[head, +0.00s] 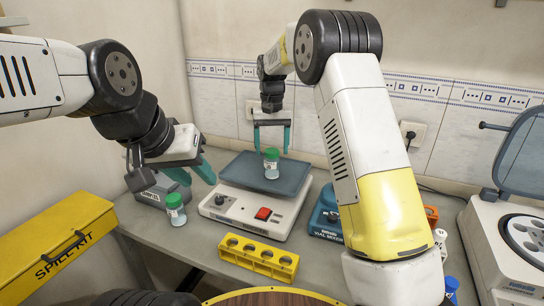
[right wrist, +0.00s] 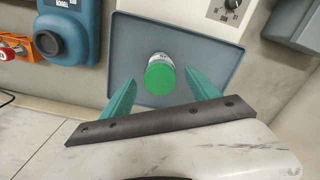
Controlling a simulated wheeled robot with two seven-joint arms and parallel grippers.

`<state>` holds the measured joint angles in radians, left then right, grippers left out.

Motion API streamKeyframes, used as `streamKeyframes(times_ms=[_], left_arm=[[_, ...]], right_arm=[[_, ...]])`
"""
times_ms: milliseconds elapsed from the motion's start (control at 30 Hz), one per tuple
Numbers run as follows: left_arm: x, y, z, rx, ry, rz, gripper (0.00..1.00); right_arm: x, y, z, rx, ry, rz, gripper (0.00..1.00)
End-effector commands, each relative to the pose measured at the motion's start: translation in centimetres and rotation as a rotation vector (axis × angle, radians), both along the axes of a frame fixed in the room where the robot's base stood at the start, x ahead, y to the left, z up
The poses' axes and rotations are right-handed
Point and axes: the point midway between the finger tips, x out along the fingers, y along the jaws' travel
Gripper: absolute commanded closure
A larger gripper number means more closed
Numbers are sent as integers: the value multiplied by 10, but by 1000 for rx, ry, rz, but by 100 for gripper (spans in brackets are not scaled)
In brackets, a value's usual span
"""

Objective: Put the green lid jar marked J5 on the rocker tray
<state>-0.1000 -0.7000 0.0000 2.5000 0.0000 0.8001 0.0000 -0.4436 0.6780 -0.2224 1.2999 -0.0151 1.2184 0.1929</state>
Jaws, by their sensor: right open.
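A small clear jar with a green lid (head: 271,163) stands upright on the blue-grey rocker tray (head: 240,172). It also shows in the right wrist view (right wrist: 160,82), where the tray (right wrist: 206,60) lies beneath it. A second green-lidded jar (head: 175,210) stands on the bench left of the rocker. The labels are too small to read, so I cannot tell which is J5. My right gripper (head: 272,141) is open and empty, fingers pointing down just above and behind the jar on the tray. My left gripper (head: 200,182) is open and empty above the bench jar.
A grey samples box (head: 150,198) sits behind the bench jar. A yellow holed rack (head: 258,259) stands in front of the rocker. A blue vial mixer (head: 322,218) is on the right, partly behind my right arm. A yellow spill kit (head: 55,240) and an open-lidded machine (head: 500,245) flank the bench.

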Motion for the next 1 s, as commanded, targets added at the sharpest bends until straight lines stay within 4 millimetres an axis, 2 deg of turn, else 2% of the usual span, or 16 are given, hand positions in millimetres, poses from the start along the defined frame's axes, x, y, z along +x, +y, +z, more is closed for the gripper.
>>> streamKeyframes(times_ms=[33, 200, 400, 533, 667, 767, 1000], left_arm=[[0, 0, 0, 0, 0, 0, 64], [0, 0, 0, 0, 0, 0, 64], [0, 0, 0, 0, 0, 0, 64], [0, 0, 0, 0, 0, 0, 64], [0, 0, 0, 0, 0, 0, 64], [0, 0, 0, 0, 0, 0, 64], [0, 0, 0, 0, 0, 0, 64]], right_arm=[[1, 0, 12, 1, -5, 0, 30], [1, 0, 41, 0, -4, 0, 30], [-1, -2, 60, 2, -3, -1, 30], [-12, -16, 77, 28, -24, -9, 30], [-38, -42, 104, 76, -68, -19, 30], [-66, -63, 123, 115, -111, -24, 30], [-142, -102, 151, 184, -227, -29, 30]])
